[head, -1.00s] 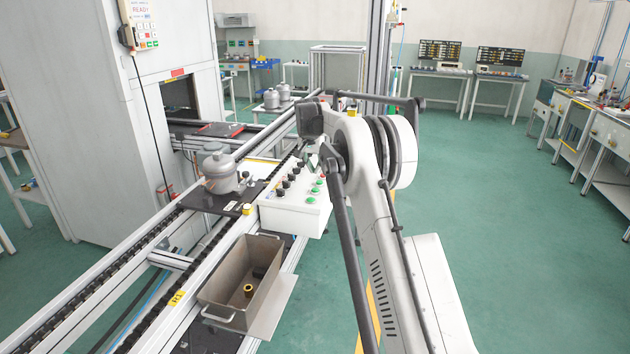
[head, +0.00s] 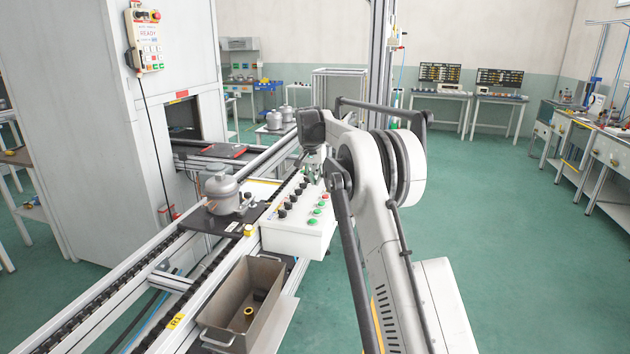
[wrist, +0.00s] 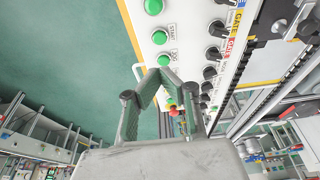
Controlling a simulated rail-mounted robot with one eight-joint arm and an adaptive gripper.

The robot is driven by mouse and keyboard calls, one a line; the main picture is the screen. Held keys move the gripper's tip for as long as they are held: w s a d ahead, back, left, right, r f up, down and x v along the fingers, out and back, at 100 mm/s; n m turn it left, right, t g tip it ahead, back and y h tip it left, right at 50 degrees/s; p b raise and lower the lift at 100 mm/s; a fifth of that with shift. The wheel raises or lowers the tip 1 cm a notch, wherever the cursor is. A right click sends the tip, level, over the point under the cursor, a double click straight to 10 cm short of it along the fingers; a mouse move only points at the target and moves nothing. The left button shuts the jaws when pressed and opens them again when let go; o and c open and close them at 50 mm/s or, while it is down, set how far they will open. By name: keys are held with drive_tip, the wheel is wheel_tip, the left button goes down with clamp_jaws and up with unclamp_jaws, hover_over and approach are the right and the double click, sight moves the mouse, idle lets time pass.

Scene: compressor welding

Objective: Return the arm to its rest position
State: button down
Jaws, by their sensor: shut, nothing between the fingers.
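My arm reaches in from the lower right of the head view, with its wrist above the white control box (head: 287,239). My gripper (wrist: 163,73) shows in the wrist view with its two grey-green fingers brought together at the tips and nothing between them. It is over the control box panel (wrist: 187,14), which carries green buttons and black knobs. No contact with the panel can be made out.
A grey compressor (head: 222,192) sits on a dark plate on the conveyor, left of the control box. A metal bin (head: 226,319) with a brass-coloured ring stands in front. A tall white cabinet (head: 75,110) is at left. The green floor (head: 490,190) at right is open.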

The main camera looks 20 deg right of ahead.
drive_tip(key=s+a+r+n+t+b, duration=0.1)
drive_tip(key=s+a+r, duration=0.4)
drive_tip(key=s, duration=0.3)
drive_tip(key=s+a+r+n+y, duration=0.15)
drive_tip(key=s+a+r, duration=0.3)
drive_tip(key=s, duration=0.45)
drive_tip(key=s+a+r+n+t+h+b, duration=0.1)
drive_tip(key=s+a+r+n, duration=0.1)
drive_tip(key=s+a+r, duration=0.35)
drive_tip(key=s+a+f+n+t, duration=0.1)
drive_tip(key=s+a+f, duration=0.2)
drive_tip(key=s, duration=0.8)
drive_tip(key=s+a+f+n+y, duration=0.1)
drive_tip(key=s+a+f, duration=0.2)
drive_tip(key=s+f, duration=0.4)
drive_tip(key=s+a+f+n+t+b, duration=0.1)
drive_tip(key=s+a+f, duration=0.3)
drive_tip(key=s, duration=1)
drive_tip(key=shift+s+f+n+t+y, duration=0.35)
drive_tip(key=shift+f+n, duration=0.1)
drive_tip(key=shift+f, duration=0.1)
